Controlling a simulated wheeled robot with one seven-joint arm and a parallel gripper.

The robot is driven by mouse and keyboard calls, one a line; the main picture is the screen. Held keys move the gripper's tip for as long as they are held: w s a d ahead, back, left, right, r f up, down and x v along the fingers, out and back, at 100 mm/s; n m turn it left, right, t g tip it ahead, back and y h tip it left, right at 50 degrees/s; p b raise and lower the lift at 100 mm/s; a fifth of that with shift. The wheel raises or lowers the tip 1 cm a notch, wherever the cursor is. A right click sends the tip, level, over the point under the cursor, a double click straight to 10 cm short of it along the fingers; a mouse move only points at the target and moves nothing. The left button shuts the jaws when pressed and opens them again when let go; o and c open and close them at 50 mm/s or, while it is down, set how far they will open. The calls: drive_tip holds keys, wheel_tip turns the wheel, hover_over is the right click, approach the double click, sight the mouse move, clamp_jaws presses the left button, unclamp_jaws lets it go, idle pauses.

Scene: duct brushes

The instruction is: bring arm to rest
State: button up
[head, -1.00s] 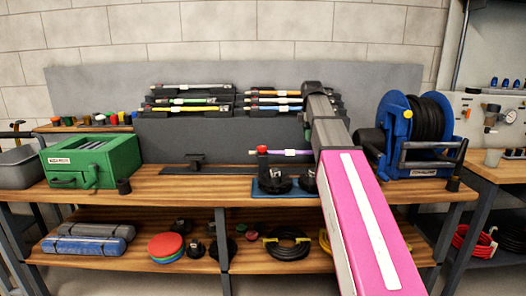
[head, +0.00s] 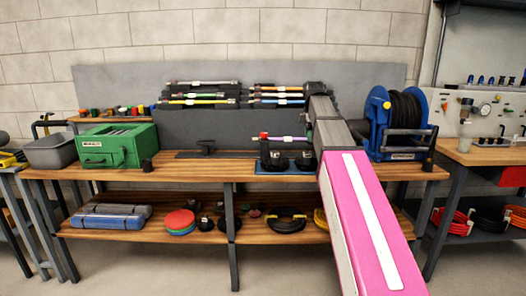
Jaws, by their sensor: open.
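My arm reaches from the lower right up toward the rack on the workbench, with a pink link nearest the camera and grey links beyond it. My gripper is at the arm's far end, hidden behind the arm's own links, so its fingers do not show. The dark rack (head: 225,125) holds several coloured brush rods (head: 198,102) in stepped rows on the left and right. A purple rod with a red end (head: 283,139) lies low in front of the rack, above dark round pieces on a blue mat (head: 268,172).
A green case (head: 115,147) and a grey bin (head: 52,150) stand on the bench (head: 200,172) at left. A blue hose reel (head: 398,125) stands at right. The lower shelf holds blue rolls (head: 110,216), red discs (head: 179,221) and a black hose coil (head: 285,221). Floor shows in front.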

drive_tip(key=s+f+m, duration=0.4)
drive_tip(key=f, duration=0.9)
drive_tip(key=s+f+m, duration=0.3)
drive_tip(key=f+m, duration=0.2)
drive_tip(key=f, duration=0.8)
drive_tip(key=s+f+m, duration=0.8)
drive_tip(key=s+f, duration=0.5)
drive_tip(key=f, duration=0.5)
drive_tip(key=shift+s+m, duration=0.4)
drive_tip(key=shift+a, duration=0.1)
